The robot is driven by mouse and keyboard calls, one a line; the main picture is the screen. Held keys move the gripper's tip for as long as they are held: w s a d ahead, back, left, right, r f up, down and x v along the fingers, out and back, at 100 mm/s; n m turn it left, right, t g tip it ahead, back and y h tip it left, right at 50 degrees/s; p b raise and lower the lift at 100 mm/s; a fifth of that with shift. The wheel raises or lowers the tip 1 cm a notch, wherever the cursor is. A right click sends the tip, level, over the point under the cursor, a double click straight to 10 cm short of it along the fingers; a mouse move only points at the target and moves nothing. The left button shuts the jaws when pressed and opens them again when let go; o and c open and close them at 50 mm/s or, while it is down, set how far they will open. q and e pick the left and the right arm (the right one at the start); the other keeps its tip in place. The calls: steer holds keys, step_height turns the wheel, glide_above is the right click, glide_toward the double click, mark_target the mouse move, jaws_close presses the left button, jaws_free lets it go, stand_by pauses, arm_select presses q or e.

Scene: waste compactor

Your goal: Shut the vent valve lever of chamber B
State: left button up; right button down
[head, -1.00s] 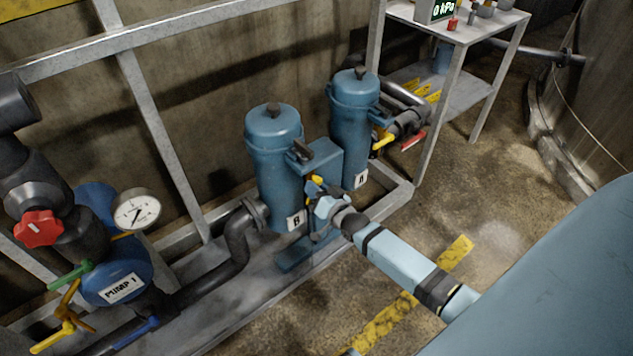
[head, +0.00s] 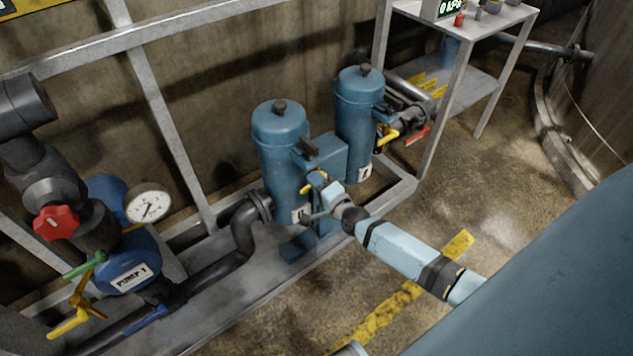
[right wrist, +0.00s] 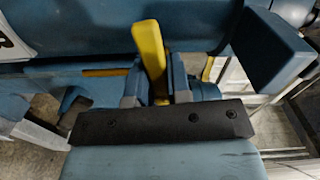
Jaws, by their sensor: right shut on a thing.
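Chamber B is the nearer blue upright vessel (head: 280,150) in the head view, with a white label low on its front that my gripper partly covers. Its yellow vent valve lever (head: 307,188) shows in small part at my right gripper (head: 318,190). In the right wrist view the yellow lever (right wrist: 149,48) stands between the two fingers of the right gripper (right wrist: 155,88), which is shut on it. The lever's lower end and the valve body are mostly hidden by the gripper. My left gripper is not in view.
Chamber A (head: 358,120) stands just behind, with yellow (head: 388,133) and red (head: 417,136) handles beside it. Pump 1 (head: 128,265), a gauge (head: 148,204) and a red knob (head: 56,223) are at the left. A grey frame (head: 180,150) runs behind. Floor at right is open.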

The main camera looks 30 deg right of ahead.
steer(key=shift+r+m, duration=0.15)
steer(key=shift+m, duration=0.65)
steer(key=c, duration=1.1)
jaws_free()
steer(key=shift+o, duration=0.2)
steer(key=shift+s, duration=0.1)
steer(key=s+d+p, duration=0.1)
steer(key=s, duration=1.2)
steer(key=shift+s, duration=0.35)
